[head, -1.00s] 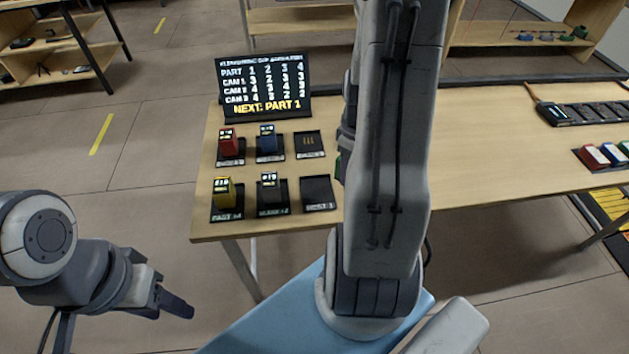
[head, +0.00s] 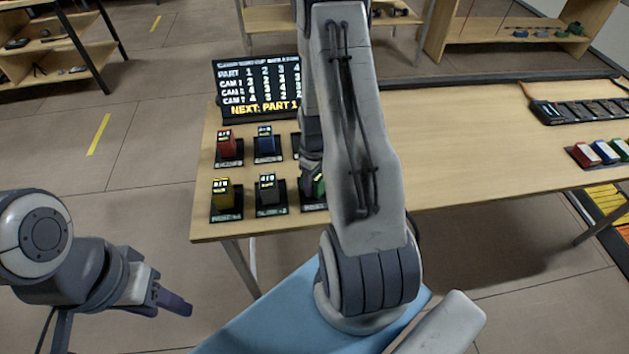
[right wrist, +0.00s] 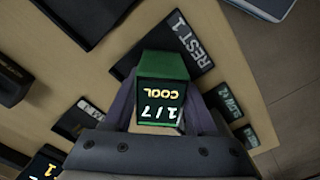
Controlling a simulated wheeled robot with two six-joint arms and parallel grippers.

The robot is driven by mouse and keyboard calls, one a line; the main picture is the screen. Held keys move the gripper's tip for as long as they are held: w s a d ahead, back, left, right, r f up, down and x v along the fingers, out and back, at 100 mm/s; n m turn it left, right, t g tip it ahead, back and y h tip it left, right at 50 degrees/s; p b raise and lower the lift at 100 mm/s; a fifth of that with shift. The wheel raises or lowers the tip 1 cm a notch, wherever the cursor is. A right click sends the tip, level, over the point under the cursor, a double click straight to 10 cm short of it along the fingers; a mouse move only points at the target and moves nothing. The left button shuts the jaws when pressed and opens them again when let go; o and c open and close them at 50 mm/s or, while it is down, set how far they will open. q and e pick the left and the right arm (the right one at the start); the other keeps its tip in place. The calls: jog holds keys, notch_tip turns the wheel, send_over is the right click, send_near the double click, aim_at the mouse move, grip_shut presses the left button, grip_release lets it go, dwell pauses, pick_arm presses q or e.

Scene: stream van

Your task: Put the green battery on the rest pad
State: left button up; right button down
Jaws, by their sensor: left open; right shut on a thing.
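The green battery (right wrist: 165,92), its end reading "COOL 1/7", is between the fingers of my right gripper (right wrist: 165,104) in the right wrist view. A small part of the battery (head: 319,187) shows in the head view beside my right arm. My right gripper (head: 312,172) is shut on it, over the rest pad (head: 313,207). The pad's "REST 1" label (right wrist: 191,40) shows just beyond the battery in the wrist view. I cannot tell whether battery and pad touch. My left gripper (head: 172,300) is open and empty, off the table at lower left.
A red battery (head: 226,143), a blue one (head: 265,140), a yellow one (head: 222,193) and a dark one (head: 267,188) stand on neighbouring pads. A screen (head: 258,90) reading "NEXT: PART 1" stands behind them. A black charger strip (head: 585,112) lies at right. The middle of the table is clear.

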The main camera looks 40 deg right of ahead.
jog(key=shift+c, duration=1)
grip_release()
jog(key=shift+f, duration=0.1)
